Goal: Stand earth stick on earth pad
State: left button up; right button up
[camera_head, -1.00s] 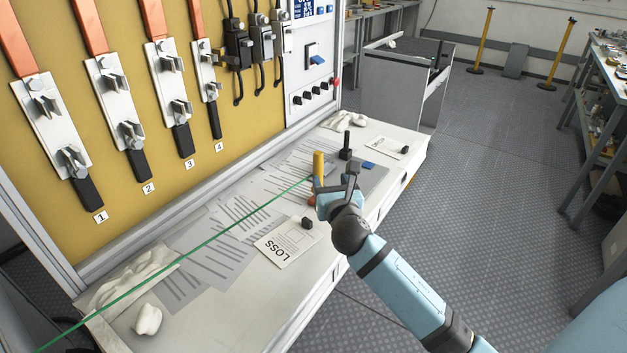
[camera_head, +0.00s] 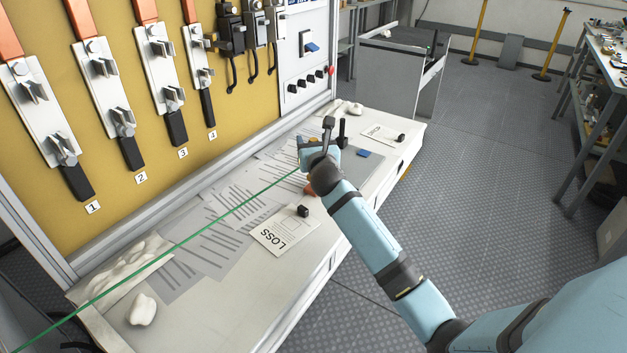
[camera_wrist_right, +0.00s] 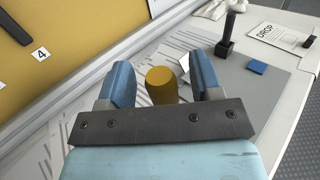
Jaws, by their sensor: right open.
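My right gripper (camera_head: 318,143) is over the bench in the head view. In the right wrist view its two blue fingers (camera_wrist_right: 160,85) are open, one on each side of the yellow top of the earth stick (camera_wrist_right: 162,86), with gaps visible. In the head view my gripper hides the yellow stick; a small orange part (camera_head: 310,187) shows below the hand. A green line (camera_head: 200,230) runs from the lower left up to the hand. I cannot tell for sure which surface is the earth pad; a grey mat (camera_wrist_right: 258,88) lies beyond the stick. My left gripper is out of view.
A black post on a block (camera_wrist_right: 226,40) and a small blue square (camera_head: 362,153) lie beyond the hand. The LOSS card (camera_head: 284,230) with a black block is nearer, the DROP card (camera_head: 373,132) farther. Papers cover the bench; the switch board (camera_head: 150,120) rises at left.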

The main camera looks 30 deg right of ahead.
jog(key=shift+x, duration=0.8)
jog(key=shift+s+r, duration=0.1)
grip_shut()
